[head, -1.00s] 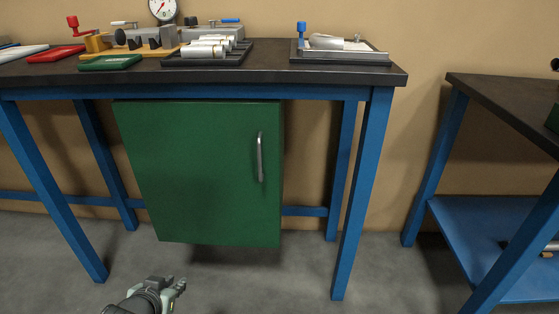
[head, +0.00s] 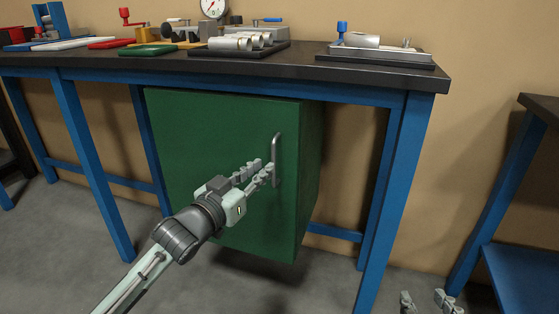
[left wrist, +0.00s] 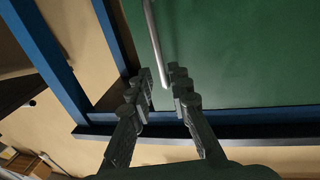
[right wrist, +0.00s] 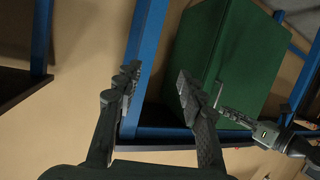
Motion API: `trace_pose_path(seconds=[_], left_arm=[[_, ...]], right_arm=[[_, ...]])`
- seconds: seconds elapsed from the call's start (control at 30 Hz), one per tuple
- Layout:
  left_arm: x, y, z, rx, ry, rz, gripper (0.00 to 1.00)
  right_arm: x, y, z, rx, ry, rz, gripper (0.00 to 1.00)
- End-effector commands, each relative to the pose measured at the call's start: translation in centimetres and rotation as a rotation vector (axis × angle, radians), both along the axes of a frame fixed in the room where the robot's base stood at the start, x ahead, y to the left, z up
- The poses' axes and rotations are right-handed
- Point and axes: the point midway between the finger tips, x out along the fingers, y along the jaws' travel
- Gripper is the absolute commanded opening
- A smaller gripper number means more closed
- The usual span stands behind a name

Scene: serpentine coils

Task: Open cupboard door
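The green cupboard door (head: 220,150) hangs under the workbench and looks shut. Its upright metal handle (head: 278,160) is near the door's right edge. My left gripper (head: 262,171) is in front of the door, just left of the handle's lower part. In the left wrist view the handle (left wrist: 156,45) runs down to between the tips of the open fingers (left wrist: 163,88); I cannot tell whether they touch it. My right gripper (head: 428,300) is low at the bottom right, away from the cupboard. In the right wrist view its fingers (right wrist: 156,85) are open and empty, with the green cupboard (right wrist: 228,60) beyond.
The dark workbench top (head: 130,65) above holds trays, metal parts and a dial gauge (head: 214,8). A blue bench leg (head: 395,200) stands right of the cupboard. Another blue-framed bench (head: 520,270) is at the far right. Grey floor is free in front.

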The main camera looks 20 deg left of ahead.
Motion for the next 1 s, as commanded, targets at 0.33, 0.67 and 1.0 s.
trace_pose_path(seconds=[0.33,0.67,1.0], left_arm=[[5.2,-1.2,0.0,0.0,0.0,0.001,0.18],[6.3,-1.5,-0.1,0.002,0.003,0.001,0.18],[6.2,-1.5,-0.1,0.002,0.003,0.001,0.0]], right_arm=[[0.3,0.9,1.4,0.031,-0.069,0.017,0.4],[0.4,1.1,1.9,0.04,-0.089,0.02,0.4],[0.4,1.1,1.9,0.04,-0.089,0.02,0.4]])
